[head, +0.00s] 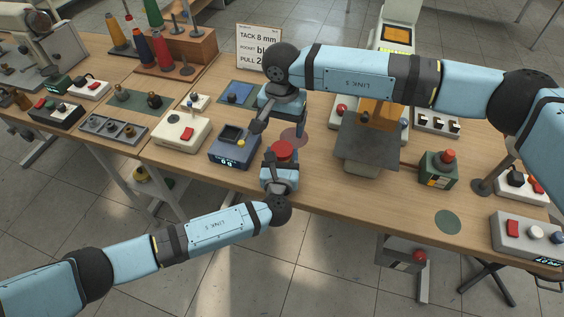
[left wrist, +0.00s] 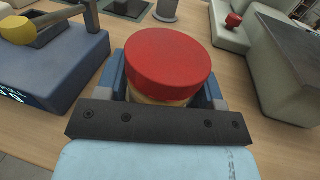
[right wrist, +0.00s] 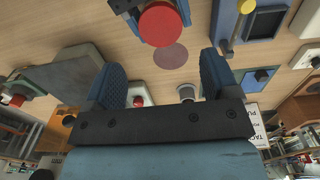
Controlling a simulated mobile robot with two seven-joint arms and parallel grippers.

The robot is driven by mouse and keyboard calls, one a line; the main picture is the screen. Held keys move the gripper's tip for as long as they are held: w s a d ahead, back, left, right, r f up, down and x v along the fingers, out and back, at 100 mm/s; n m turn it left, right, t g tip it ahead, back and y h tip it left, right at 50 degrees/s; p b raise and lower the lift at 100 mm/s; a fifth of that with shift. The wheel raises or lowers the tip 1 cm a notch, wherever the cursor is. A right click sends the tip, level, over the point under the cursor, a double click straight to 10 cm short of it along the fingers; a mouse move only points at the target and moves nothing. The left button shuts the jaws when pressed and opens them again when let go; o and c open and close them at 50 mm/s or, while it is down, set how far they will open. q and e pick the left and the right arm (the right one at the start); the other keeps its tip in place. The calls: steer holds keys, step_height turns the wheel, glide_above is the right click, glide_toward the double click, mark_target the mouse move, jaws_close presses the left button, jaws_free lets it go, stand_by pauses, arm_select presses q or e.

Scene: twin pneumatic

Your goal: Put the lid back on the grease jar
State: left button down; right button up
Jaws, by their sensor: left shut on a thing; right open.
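The grease jar has a pale tan body (left wrist: 160,98) with the red lid (left wrist: 168,62) on top; the lid appears level and seated. My left gripper (head: 280,163) is shut around the jar's body, below the lid. The red lid also shows in the head view (head: 282,149) and at the top of the right wrist view (right wrist: 160,24). My right gripper (head: 279,126) is open and empty, just behind the jar and apart from the lid. Its two spread fingers show in the right wrist view (right wrist: 164,82). Most of the jar body is hidden by the left gripper.
A mauve round mark (right wrist: 170,57) lies on the table behind the jar. A blue device with a yellow knob (head: 235,147) stands close on the left. A grey press-like machine (head: 366,145) stands on the right. Bare wood lies along the front edge.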

mark_target(282, 148)
steer(key=shift+f, duration=4)
steer(key=c, duration=0.9)
steer(key=o, duration=1)
steer(key=shift+r, duration=2.25)
